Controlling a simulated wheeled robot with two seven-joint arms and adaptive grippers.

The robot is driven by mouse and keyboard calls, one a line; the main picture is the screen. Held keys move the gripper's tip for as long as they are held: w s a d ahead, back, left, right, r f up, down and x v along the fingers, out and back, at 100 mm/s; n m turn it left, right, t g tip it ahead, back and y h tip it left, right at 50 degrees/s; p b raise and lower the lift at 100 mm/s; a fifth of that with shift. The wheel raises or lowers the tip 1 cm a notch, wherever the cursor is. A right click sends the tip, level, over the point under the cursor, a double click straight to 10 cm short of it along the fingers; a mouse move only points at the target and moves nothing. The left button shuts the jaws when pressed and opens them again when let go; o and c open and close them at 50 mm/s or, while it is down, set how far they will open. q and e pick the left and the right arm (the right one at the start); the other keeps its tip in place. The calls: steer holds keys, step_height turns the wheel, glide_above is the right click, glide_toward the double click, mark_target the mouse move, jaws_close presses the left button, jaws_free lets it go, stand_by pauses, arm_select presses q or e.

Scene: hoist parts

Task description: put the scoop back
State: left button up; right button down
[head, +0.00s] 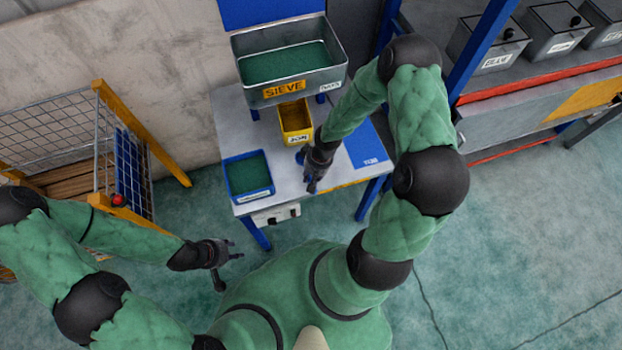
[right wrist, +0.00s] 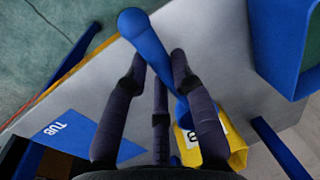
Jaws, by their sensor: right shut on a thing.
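The blue scoop shows in the right wrist view as a rounded handle (right wrist: 146,42) running down between my right gripper's fingers; its lower part is partly hidden behind them. My right gripper (head: 312,186) is shut on the scoop over the front of the grey table (head: 292,180); its fingers also show in the right wrist view (right wrist: 153,75). A bit of blue (head: 299,157) shows beside that gripper in the head view. A yellow bin (head: 305,137) stands just behind it. My left gripper (head: 232,262) is open and empty, off the table at lower left.
A blue tray (head: 229,179) with green contents sits at the table's left. A metal SIEVE bin (head: 252,99) stands behind. A blue TUB patch (head: 367,150) marks the clear right side. A wire cage (head: 130,165) is left; a shelf with metal boxes (head: 495,55) is right.

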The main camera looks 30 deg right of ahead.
mark_target(311, 179)
steer(key=shift+w+f, duration=0.35)
steer(key=shift+f, duration=0.15)
steer(key=shift+d+f+b, duration=0.1)
steer(key=shift+f+b, duration=0.5)
steer(key=shift+f, duration=0.95)
steer(key=shift+f, duration=0.1)
steer(key=c, duration=1)
jaws_free()
steer(key=shift+c, duration=0.2)
